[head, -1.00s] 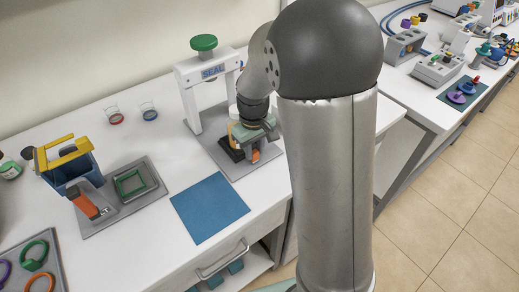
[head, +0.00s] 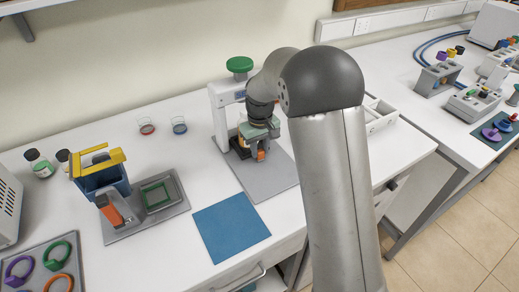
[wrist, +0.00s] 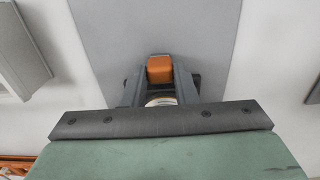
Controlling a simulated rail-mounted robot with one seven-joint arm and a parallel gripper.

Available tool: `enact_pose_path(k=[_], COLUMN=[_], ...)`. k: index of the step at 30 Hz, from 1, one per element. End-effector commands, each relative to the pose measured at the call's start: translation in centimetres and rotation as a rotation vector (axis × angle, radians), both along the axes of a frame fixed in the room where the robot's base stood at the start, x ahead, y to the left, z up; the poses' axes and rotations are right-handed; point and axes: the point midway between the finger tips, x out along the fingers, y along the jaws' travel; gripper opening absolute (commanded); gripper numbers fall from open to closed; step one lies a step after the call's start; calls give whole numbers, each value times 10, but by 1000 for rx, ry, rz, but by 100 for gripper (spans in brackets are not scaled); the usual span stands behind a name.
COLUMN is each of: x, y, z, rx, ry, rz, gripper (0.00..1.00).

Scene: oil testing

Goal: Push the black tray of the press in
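The press (head: 222,112) is a white frame with a green knob (head: 239,64), standing at the back of the table. Its black tray (head: 240,148) shows low at the press, left of my gripper, and is mostly covered by the press and my gripper. My gripper (head: 261,148) is over the front of the tray, pointing down. An orange block (head: 261,155), seemingly the tray's handle, shows below it. In the wrist view the two dark fingers (wrist: 158,80) close against both sides of this orange block (wrist: 160,69). A round pale part behind it is half hidden.
A grey base plate (head: 270,182) extends in front of the press, bare there. A blue mat (head: 231,226) lies in front-left. A yellow-topped blue device (head: 98,172) and two small cups (head: 146,127) stand to the left. A white box (head: 381,117) is to the right.

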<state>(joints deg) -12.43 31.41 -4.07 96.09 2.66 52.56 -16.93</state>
Motion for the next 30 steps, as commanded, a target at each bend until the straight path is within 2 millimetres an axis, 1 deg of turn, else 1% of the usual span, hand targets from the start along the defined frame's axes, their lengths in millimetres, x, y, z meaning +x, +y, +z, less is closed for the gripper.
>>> enact_pose_path(k=[1, 2, 10, 14, 17, 20, 27, 30], x=[1, 1, 0, 0, 1, 1, 1, 0], y=[0, 0, 0, 0, 0, 0, 0, 0], z=[1, 1, 1, 7, 22, 43, 104, 126], rx=[1, 1, 0, 1, 1, 1, 1, 1], ry=[-4, -4, -1, -3, -5, -6, -7, -5], rz=[0, 0, 0, 0, 0, 0, 0, 0], gripper=[39, 47, 47, 47, 47, 47, 47, 47])
